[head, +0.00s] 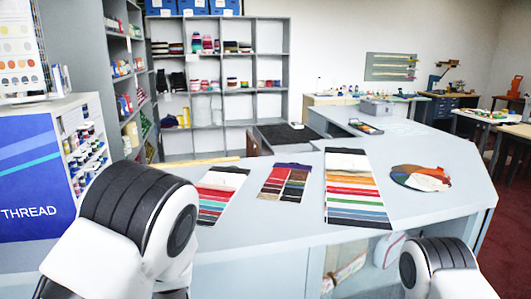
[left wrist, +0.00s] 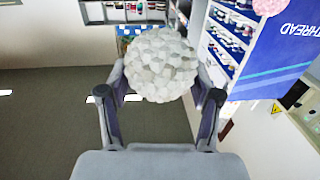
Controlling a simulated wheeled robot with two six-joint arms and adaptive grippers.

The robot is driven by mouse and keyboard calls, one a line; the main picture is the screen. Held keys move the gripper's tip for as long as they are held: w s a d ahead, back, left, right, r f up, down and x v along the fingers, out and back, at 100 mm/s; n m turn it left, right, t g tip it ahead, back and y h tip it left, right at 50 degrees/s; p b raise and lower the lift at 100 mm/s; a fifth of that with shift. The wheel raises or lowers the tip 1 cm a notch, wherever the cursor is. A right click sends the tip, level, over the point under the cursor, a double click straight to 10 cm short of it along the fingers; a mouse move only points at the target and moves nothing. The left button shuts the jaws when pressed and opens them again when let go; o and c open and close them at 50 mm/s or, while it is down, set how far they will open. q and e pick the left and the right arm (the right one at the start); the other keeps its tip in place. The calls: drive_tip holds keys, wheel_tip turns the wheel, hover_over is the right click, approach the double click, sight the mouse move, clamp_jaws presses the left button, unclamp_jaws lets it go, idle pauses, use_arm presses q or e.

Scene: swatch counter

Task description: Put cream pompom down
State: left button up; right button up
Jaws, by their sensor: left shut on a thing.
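The cream pompom (left wrist: 160,65) is a whitish, faceted ball in the left wrist view. My left gripper (left wrist: 160,78) is shut on it, with one finger on each side, and the floor and shelving show behind it. In the head view my left arm comes in at the lower left, but its gripper and the pompom are out of the picture. My right arm shows only as a link at the lower right edge, and its gripper is not in view.
A pale counter (head: 290,225) carries striped swatch cards (head: 355,190), a smaller swatch card (head: 285,182) and a round colour fan (head: 420,178). A blue thread cabinet (head: 35,180) stands at the left. Grey shelves (head: 240,75) stand behind. Bare counter lies between the cards.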

use_arm(q)
drive_tip(key=f, duration=0.5)
drive_tip(key=shift+s+a, duration=0.2)
drive_tip(key=shift+a, duration=0.15)
drive_tip(key=s+f+m+h, duration=0.2)
drive_tip(key=s+f+h, duration=0.15)
drive_tip(key=f, duration=0.75)
drive_tip(key=s+d+r+m+t+h, duration=0.1)
drive_tip(key=s+d+r+h, duration=0.1)
drive_tip(key=s+d+r, duration=0.2)
drive_tip(key=shift+s+r+m, duration=0.4)
drive_tip(key=shift+r, duration=0.3)
use_arm(e)
drive_tip(key=shift+w, duration=0.15)
